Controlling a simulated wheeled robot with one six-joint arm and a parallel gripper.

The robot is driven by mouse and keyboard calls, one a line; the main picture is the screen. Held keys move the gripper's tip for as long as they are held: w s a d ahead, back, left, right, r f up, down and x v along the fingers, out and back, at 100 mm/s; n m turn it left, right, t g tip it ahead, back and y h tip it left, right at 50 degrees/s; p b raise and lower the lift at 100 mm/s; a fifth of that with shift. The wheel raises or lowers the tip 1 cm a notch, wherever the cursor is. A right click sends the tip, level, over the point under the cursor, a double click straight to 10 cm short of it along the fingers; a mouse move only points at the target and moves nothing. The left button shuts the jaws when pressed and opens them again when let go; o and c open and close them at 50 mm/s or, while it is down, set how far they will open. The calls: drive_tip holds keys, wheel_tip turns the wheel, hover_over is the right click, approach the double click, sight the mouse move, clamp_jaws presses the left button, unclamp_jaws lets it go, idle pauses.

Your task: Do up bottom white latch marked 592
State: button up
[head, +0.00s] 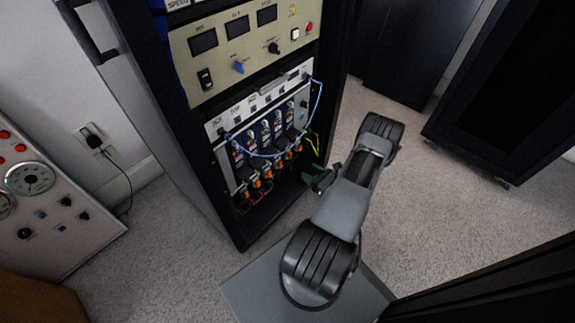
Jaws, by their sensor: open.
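The black equipment rack (237,222) stands at the centre-left with a white-fronted module (226,165) in its lower part. The module carries a row of blue-and-white units (252,145) with orange pieces (257,184) below them. I cannot pick out a white latch marked 592; any such marking is too small to read. My gripper (315,180) is small in the view, dark with green parts, just right of the module's lower right corner. It is open and appears apart from the latch row, with nothing visible in it.
A blue cable (319,101) loops across the module, and a yellow-green wire (315,143) hangs at its right. A beige panel (222,75) with knobs is above. A gauge console (55,215) stands left, a dark cabinet (510,100) right.

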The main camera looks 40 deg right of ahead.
sight(280, 153)
drive_tip(key=w+a+b, duration=0.2)
drive_tip(key=w+a, duration=0.1)
drive_tip(key=w, duration=1)
drive_tip(key=shift+r+n+b, duration=0.15)
drive_tip(key=shift+n+b, duration=0.15)
drive_tip(key=shift+n, duration=0.1)
drive_tip(key=shift+w+a, duration=0.1)
